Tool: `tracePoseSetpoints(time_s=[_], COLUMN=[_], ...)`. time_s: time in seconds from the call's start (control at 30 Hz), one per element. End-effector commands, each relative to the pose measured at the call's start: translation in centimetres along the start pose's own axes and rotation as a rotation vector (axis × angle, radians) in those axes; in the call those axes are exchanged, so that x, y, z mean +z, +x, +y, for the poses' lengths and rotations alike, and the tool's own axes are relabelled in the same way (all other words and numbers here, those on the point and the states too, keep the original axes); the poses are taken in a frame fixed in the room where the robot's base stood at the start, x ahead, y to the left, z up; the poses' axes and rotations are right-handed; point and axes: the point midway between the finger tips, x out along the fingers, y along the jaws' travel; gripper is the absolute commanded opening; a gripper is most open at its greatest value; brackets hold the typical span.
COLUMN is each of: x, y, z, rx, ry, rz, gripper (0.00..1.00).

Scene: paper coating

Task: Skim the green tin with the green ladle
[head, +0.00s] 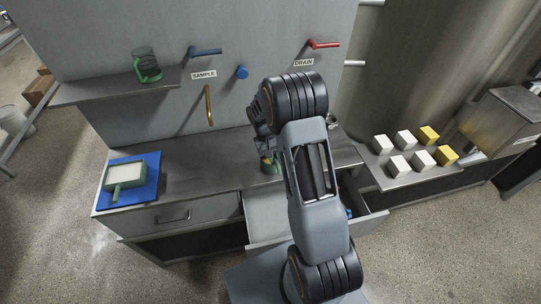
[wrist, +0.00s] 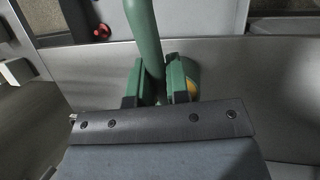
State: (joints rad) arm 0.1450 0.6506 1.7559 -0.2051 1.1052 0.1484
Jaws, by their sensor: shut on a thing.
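My gripper (wrist: 158,95) is shut on a green handle, which I take to be the green ladle's (wrist: 145,38). The handle runs up and out of the top of the wrist view; the bowl is not visible there. Behind the fingers is a green body with a yellow patch (wrist: 193,88), perhaps the green tin; I cannot tell for certain. In the head view, a small green object (head: 271,167) stands on the counter beside my arm, partly hidden. My arm hides the gripper in that view.
A white tray with a green handle (head: 125,178) lies on a blue mat (head: 150,165). A green-based glass jug (head: 146,66) stands on the shelf. An open drawer (head: 374,224) juts out. White and yellow blocks (head: 405,139) sit on the right side table.

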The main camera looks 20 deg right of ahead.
Motion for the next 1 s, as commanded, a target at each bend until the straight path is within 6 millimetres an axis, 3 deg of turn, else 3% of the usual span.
tracePoseSetpoints(time_s=[0.7,1.0], x=[1.6,1.7], y=[-4.4,-4.7], z=[0.9,1.0], rx=[0.000,0.000], ry=[0.000,0.000], rz=[0.001,0.000], gripper=[0.00,0.00])
